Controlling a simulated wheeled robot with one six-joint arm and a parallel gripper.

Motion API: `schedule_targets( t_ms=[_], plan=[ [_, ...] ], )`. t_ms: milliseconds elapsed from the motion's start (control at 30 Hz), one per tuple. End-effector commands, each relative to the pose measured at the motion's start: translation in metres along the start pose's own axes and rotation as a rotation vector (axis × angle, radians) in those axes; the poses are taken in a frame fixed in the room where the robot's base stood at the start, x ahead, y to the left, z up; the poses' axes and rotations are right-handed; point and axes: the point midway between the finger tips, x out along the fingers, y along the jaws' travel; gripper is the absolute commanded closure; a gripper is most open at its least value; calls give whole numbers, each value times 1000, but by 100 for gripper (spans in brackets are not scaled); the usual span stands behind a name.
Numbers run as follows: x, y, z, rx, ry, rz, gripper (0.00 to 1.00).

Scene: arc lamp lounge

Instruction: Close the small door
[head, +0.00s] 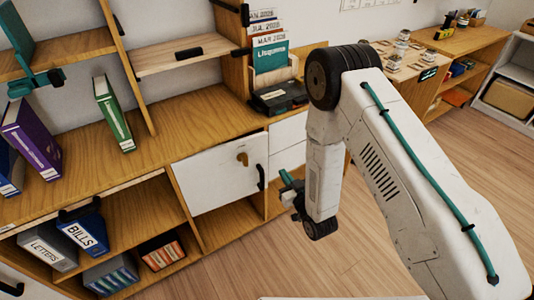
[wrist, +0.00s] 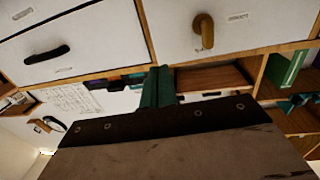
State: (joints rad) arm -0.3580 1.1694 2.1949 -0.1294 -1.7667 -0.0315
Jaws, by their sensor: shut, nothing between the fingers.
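The small white door (head: 210,178) is in the low wooden cabinet in the head view, with a bronze knob (head: 242,158) near its upper right. In the wrist view, which looks upside down, the door (wrist: 245,28) and knob (wrist: 203,32) are at the upper right. The door looks about level with its wooden frame; I cannot tell whether a small gap remains. My gripper (head: 286,178) is just right of the door in the head view, apart from the knob. Its teal fingers (wrist: 158,88) are together and empty in the wrist view.
White drawers (head: 287,131) sit right of the door; a dark handle (wrist: 45,55) shows on one. Open shelves with binders (head: 85,238) lie left and below. A black box (head: 278,98) stands on the countertop. The wooden floor (head: 325,262) is clear in front.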

Motion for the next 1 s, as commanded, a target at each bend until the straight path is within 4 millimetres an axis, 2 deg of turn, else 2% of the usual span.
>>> schedule_targets(
  t_ms=[100,233,700,833,1000],
  plan=[
    [-4,-4,6,3,22,-5,100],
    [8,-4,5,3,30,-6,100],
    [103,-4,2,3,29,-6,100],
    [121,-4,2,3,26,-6,100],
    [132,-4,2,3,25,-5,100]
  ],
)
